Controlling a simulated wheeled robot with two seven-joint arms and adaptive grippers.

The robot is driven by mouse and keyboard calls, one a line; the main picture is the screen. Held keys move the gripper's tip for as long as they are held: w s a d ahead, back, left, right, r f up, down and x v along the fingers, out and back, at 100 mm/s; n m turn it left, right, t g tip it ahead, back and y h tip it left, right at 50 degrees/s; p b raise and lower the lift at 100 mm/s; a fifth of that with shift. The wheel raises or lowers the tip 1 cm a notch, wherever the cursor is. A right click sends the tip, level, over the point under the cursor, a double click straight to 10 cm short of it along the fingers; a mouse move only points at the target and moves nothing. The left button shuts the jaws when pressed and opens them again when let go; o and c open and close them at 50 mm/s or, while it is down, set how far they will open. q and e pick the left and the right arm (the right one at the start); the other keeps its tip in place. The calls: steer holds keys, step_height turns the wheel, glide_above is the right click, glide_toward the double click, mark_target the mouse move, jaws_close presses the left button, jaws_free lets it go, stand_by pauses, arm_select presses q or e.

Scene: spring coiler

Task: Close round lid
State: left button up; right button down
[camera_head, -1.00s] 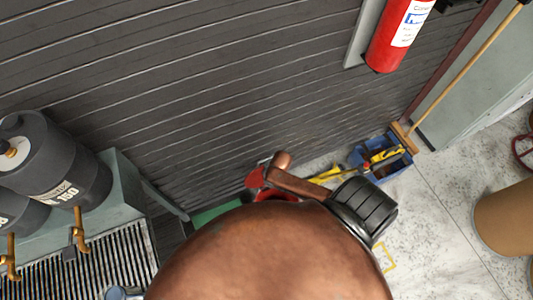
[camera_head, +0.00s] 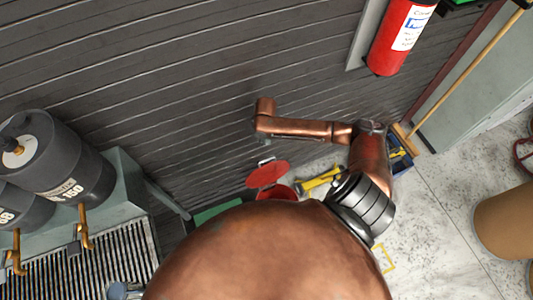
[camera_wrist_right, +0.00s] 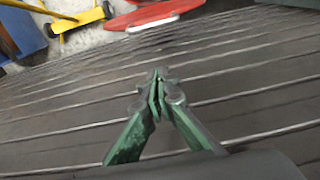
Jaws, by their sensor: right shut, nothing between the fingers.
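The round red lid (camera_head: 267,174) stands raised and tilted against the rim of a red can (camera_head: 277,193) near the plank wall. The can is partly hidden behind my copper body. In the right wrist view the red lid (camera_wrist_right: 150,14) is at the top edge, cut off by the frame. My right gripper (camera_wrist_right: 158,78) has its green fingers shut, with nothing between them. It is apart from the lid, in front of the dark planks. In the head view my right arm reaches up and bends left above the lid. My left gripper is not in view.
A yellow tool (camera_head: 320,181) lies right of the can, and a blue crate (camera_head: 401,160) stands by a broom (camera_head: 460,85). A fire extinguisher (camera_head: 401,38) hangs on the wall. Dark drums (camera_head: 62,165) stand at left.

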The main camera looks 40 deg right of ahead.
step_height(320, 180, down, 9)
steer(key=s+b, duration=0.2)
steer(key=shift+s+a, duration=0.25)
steer(key=shift+s, duration=0.15)
steer(key=shift+r, duration=0.1)
stand_by(0.3)
